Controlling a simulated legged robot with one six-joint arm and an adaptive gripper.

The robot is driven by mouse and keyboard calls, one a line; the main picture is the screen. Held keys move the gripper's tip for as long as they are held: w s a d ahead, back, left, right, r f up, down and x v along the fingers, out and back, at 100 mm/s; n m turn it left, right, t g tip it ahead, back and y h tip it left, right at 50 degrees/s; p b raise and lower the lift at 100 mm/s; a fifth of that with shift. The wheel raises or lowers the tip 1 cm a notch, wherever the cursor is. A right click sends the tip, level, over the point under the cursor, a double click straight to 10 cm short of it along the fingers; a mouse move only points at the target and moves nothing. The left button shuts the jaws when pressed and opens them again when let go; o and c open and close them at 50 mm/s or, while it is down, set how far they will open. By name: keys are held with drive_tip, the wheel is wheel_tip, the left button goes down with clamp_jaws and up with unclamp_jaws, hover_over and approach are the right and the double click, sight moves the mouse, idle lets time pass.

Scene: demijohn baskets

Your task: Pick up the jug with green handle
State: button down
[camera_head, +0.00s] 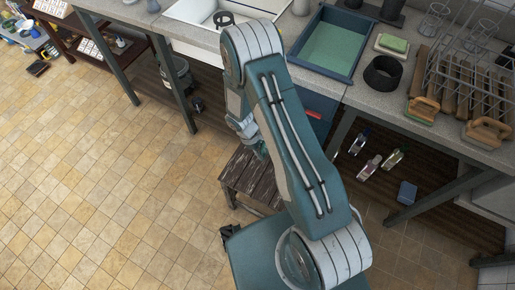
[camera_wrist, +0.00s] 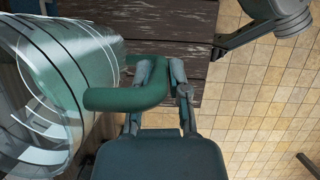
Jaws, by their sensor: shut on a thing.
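The jug (camera_wrist: 62,85) fills the left of the wrist view. It is clear, with dark bands across its wall and a green handle (camera_wrist: 120,99) on the side toward me. My gripper (camera_wrist: 162,72) is shut on the green handle, with its fingers at the handle's looped end. The jug lies across the view, and its left part is cut off by the frame edge. In the head view my gripper is mostly hidden behind my arm, above a dark wooden stool (camera_head: 250,178). I cannot make out the jug there.
The dark stool top (camera_wrist: 185,42) is behind the handle in the wrist view. A grey counter (camera_head: 365,98) holds a blue-green tray (camera_head: 355,24), a black ring (camera_head: 383,73) and wooden brushes. A low shelf (camera_head: 450,212) holds bottles. Tiled floor (camera_head: 100,170) is open at left.

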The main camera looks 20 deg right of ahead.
drive_tip(key=s+r, duration=0.3)
drive_tip(key=s, duration=0.4)
drive_tip(key=shift+d, duration=0.4)
drive_tip(key=shift+r, duration=0.15)
idle(0.5)
